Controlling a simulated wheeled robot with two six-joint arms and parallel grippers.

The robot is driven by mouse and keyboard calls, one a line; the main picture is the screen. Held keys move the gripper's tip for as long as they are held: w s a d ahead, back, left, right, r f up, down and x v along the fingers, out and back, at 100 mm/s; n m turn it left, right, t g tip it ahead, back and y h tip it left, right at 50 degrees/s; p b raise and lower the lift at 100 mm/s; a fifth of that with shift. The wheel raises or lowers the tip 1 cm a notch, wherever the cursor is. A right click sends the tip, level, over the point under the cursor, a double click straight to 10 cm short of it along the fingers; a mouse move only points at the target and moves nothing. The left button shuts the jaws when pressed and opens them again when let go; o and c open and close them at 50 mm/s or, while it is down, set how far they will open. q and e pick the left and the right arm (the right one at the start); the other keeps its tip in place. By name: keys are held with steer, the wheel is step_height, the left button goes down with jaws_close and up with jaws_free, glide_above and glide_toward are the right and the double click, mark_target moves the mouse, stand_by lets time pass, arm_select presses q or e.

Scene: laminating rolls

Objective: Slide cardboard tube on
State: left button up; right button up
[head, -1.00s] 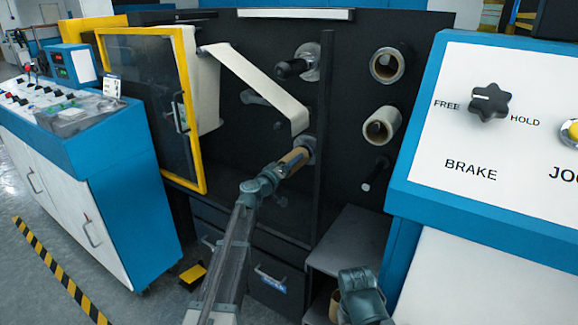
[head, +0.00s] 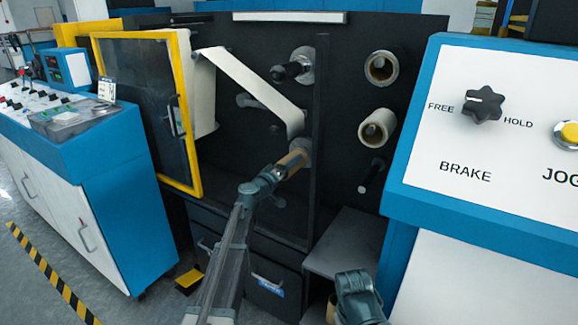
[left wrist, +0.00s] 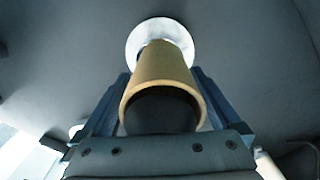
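A tan cardboard tube (head: 293,161) points at the dark machine panel, at a spindle with a round flange (head: 301,146). My left gripper (head: 272,176) is shut on the tube's near part. In the left wrist view the tube (left wrist: 161,72) lies between the two fingers, its open near end facing the camera and dark inside. Its far end is in front of the pale round flange (left wrist: 160,32). I cannot tell how far the tube is around the spindle, which is hidden. My right gripper (head: 358,290) is low at the bottom; its fingers are not clear.
A white web (head: 248,85) runs down to a roller just above the tube. A vertical dark plate (head: 319,140) stands close to the right of the tube. Other spindles carry rolls (head: 377,128). A yellow-framed door (head: 185,110) stands at left, the brake panel (head: 470,140) at right.

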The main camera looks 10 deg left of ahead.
arm_select(q)
steer(key=shift+s, duration=0.1)
steer(key=v, duration=1.3)
steer(key=shift+s, duration=0.3)
steer(key=shift+a, duration=0.15)
